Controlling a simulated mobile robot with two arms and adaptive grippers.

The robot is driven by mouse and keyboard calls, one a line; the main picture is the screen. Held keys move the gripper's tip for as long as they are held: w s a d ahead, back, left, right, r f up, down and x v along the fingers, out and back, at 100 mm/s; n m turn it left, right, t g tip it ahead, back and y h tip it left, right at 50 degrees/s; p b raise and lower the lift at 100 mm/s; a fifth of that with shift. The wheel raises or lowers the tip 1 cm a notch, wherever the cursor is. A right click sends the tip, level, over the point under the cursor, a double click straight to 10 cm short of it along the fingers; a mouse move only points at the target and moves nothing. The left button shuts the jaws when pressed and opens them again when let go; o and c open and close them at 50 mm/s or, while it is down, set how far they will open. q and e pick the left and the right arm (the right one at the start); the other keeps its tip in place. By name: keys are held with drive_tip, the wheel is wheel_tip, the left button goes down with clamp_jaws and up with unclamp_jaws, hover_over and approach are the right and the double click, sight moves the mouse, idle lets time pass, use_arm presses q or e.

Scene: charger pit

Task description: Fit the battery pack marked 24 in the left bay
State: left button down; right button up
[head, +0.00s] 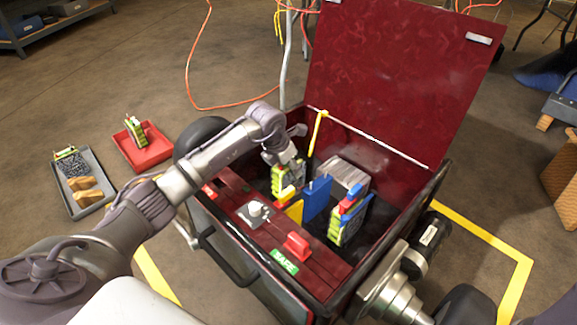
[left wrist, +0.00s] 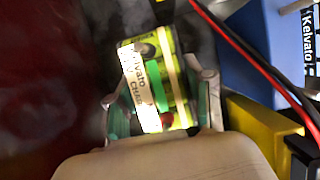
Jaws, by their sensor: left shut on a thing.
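My left gripper (head: 287,163) reaches down into the open red box and is shut on a green-and-yellow battery pack (head: 289,180) at the box's left side. In the left wrist view the pack (left wrist: 155,85) sits between the fingers, with a white label and a green patch; I cannot read a 24 on it. Whether it is seated in the left bay (head: 262,184) I cannot tell, since its lower end is hidden. Another pack (head: 345,224) with blue and red tops stands on the right side of the box. I see no fingers of my right gripper.
A blue block (head: 317,198) and a yellow connector (head: 294,211) stand beside the held pack; the blue block (left wrist: 262,45) and red and black cables show close by in the wrist view. The front panel has a knob (head: 257,209) and a red switch (head: 298,245). Trays lie at left.

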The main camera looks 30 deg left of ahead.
use_arm(q)
drive_tip(key=shift+w+r, duration=0.1)
drive_tip(key=shift+c, duration=1.8)
unclamp_jaws()
drive_tip(key=shift+s+f, duration=0.2)
drive_tip(key=shift+f, duration=0.1)
drive_tip(key=v, duration=1.2)
drive_tip(key=shift+w+r, duration=0.1)
drive_tip(key=shift+r, duration=0.15)
